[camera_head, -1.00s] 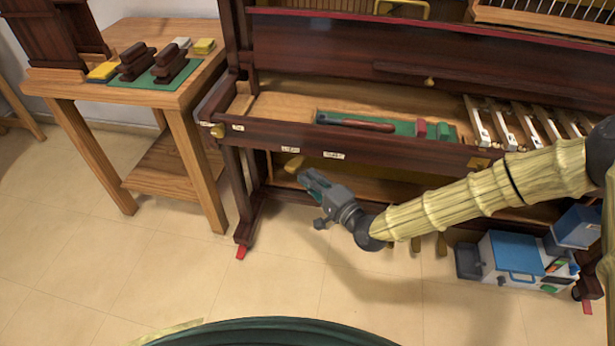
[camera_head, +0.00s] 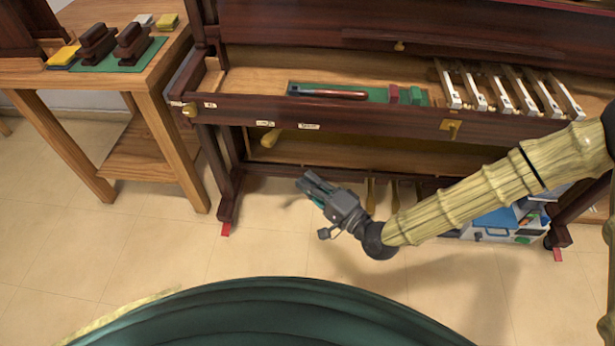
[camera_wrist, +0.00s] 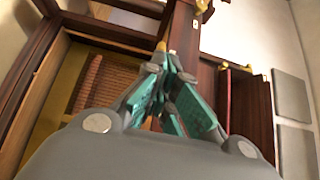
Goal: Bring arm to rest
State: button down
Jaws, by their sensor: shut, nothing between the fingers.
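My gripper (camera_head: 312,187) is at the end of my bamboo-coloured arm, in front of the piano and below its key bed, over the tiled floor. Its fingers are shut with nothing between them. In the wrist view the teal fingers (camera_wrist: 172,85) come together ahead of the grey palm, with dark wood of the piano (camera_wrist: 185,40) beyond. The piano (camera_head: 330,115) stands open, with several white-ended keys (camera_head: 500,92) at the right of its key bed. My gripper appears apart from it.
A wooden side table (camera_head: 150,75) at left holds dark blocks (camera_head: 133,44) and yellow sponges (camera_head: 64,56). A green mat (camera_head: 378,95) with a red-brown tool (camera_head: 328,93) lies on the key bed. A blue-and-white toolbox (camera_head: 492,222) is partly behind my arm. The floor (camera_head: 150,250) is clear.

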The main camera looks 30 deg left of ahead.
dwell(0.4)
jog(key=s+d+f+n+g+h, duration=0.1)
jog(key=s+d+f+h, duration=0.25)
jog(key=d+f, duration=0.5)
jog(key=s+d+f+h, duration=0.35)
jog(key=d+f, duration=0.35)
jog(key=d, duration=0.3)
jog(key=s+d+f+n+g+h, duration=0.1)
jog(key=s+d+f+h, duration=0.25)
jog(key=d+f, duration=0.5)
jog(key=s+d+g+h, duration=0.1)
jog(key=s+d+h, duration=0.35)
jog(key=d, duration=0.65)
jog(key=s+d+g+h, duration=0.25)
jog(key=s+d, duration=0.25)
jog(key=d, duration=0.6)
notch_tip(320, 180, up, 20)
jog(key=p, duration=2)
jog(key=shift+w+a+r+n+t, duration=0.2)
jog(key=shift+a+n+t, duration=0.1)
jog(key=shift+t, duration=0.15)
